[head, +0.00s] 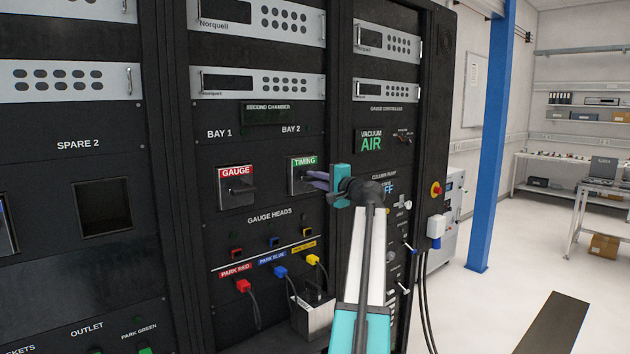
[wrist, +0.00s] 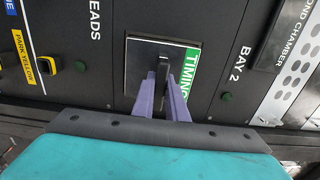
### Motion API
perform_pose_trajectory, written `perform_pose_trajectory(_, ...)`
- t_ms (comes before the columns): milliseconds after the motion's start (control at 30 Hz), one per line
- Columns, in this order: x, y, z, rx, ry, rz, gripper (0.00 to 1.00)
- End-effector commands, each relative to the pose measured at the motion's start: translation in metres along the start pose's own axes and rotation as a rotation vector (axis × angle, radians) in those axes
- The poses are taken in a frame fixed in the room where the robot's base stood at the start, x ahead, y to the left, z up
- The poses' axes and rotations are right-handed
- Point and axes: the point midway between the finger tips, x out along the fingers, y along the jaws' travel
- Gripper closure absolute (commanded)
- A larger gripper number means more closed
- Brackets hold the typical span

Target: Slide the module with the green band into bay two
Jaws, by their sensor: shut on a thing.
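The module with the green band, marked TIMING (head: 303,162), is at bay two, under the BAY 2 label. Its dark face and green band (wrist: 190,72) also show in the wrist view, turned sideways. My gripper (head: 318,180) is shut on the dark handle of this module. In the wrist view the two purple fingers of my gripper (wrist: 163,92) stand on either side of the handle (wrist: 163,68). The face looks close to the panel, but I cannot tell whether it is fully flush. The bay opening is hidden behind it.
A red-banded GAUGE module (head: 236,187) sits in bay one, to the left. Below are gauge-head sockets and red (head: 243,286), blue (head: 280,272) and yellow (head: 313,260) plugs with cables. An empty square opening (head: 105,207) is under SPARE 2.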

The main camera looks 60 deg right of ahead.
Motion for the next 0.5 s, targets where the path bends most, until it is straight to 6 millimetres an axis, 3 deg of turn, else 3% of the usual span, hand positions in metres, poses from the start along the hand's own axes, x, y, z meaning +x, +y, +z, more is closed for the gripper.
perform_pose_trajectory(500, 0.0040, -0.0014, -0.0002, 0.000, 0.000, -0.003, 1.00)
